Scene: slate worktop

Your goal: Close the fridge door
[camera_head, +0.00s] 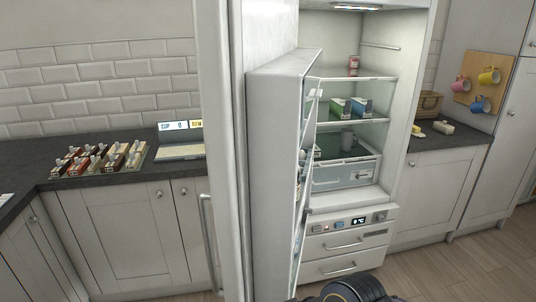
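The fridge door (272,175) stands open on the left side of the fridge, swung out towards me and seen nearly edge-on. Its tall outer panel (222,120) carries a long bar handle (208,235) low on the left. Door shelves with items show on its inner side. The fridge interior (345,100) is open to view, with a lit lamp at the top, glass shelves and a clear drawer. Neither gripper's fingers show. A dark rounded part, apparently of my own arm, shows at the bottom edge.
Green and blue boxes (361,106) and a small red-labelled jar (354,65) stand on fridge shelves. Drawers (345,243) below are shut. Worktops flank the fridge; the left one holds several racked items (100,160). Wooden floor (440,275) is clear at right.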

